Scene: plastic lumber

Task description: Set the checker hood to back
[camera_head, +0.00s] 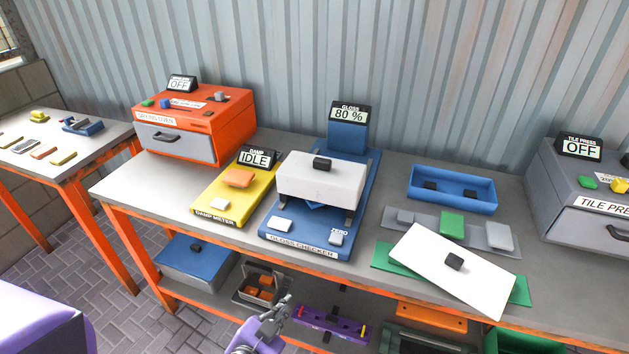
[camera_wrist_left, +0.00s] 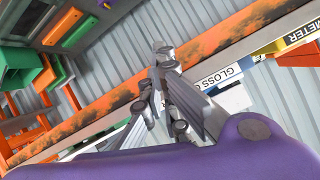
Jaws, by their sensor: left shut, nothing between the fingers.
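The blue gloss checker (camera_head: 300,244) stands on the bench in the head view, with its display (camera_head: 350,114) reading 80 %. Its white hood (camera_head: 322,178) has a black knob (camera_head: 322,164) on top and sits raised over the front part of the base, ahead of the display post. My left gripper (camera_head: 284,302) is shut and empty, low in front of the bench edge and below the checker. In the left wrist view my left gripper (camera_wrist_left: 163,55) points toward the bench's orange edge, with the checker's label (camera_wrist_left: 220,78) just beyond. My right gripper is not in view.
A yellow damp meter (camera_head: 225,202) stands left of the checker, and an orange drying oven (camera_head: 195,122) farther left. A blue tray (camera_head: 452,190) and a white board (camera_head: 453,270) with a black knob lie to the right. A lower shelf holds several items, including a purple fixture (camera_head: 330,323).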

